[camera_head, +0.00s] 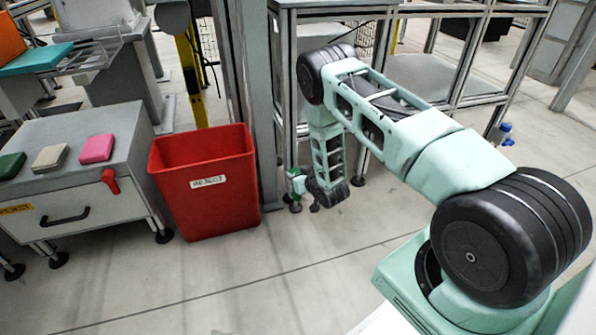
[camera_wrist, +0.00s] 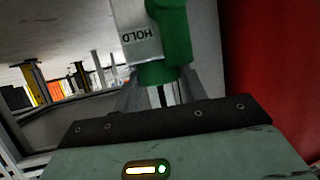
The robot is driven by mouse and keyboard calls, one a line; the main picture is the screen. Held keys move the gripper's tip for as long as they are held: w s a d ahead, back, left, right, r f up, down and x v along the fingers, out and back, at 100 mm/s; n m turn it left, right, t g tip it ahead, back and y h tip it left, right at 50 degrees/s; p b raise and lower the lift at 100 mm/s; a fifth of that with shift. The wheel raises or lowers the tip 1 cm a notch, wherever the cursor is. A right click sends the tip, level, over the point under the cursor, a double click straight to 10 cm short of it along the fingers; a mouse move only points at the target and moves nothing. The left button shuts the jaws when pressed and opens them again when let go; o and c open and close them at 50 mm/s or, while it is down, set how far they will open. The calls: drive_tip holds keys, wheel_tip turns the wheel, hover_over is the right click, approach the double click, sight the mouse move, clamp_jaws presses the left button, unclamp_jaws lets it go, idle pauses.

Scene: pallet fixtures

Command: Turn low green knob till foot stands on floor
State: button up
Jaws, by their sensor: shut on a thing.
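The green knob (camera_wrist: 166,72) shows at the top middle of the wrist view, between the two grey fingers of my gripper (camera_wrist: 161,90). A pale label reading HOLD, upside down in this view, is beside the green part. A dark thin rod shows between the fingers below the knob. In the head view my gripper (camera_head: 304,186) is low, at the base of the metal frame, with the green knob (camera_head: 296,181) at its left side. My gripper is shut on the knob. I cannot tell whether the foot (camera_head: 295,207) touches the floor.
A red bin (camera_head: 205,205) with a REJECT label stands just left of the frame (camera_head: 283,110); a red wall fills the right of the wrist view. A grey cabinet (camera_head: 75,185) with coloured blocks stands further left. The floor in front is clear.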

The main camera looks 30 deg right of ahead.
drive_tip(key=o, duration=1)
drive_tip(key=p+v, duration=0.8)
drive_tip(key=v, duration=0.9)
drive_tip(key=shift+s, duration=0.3)
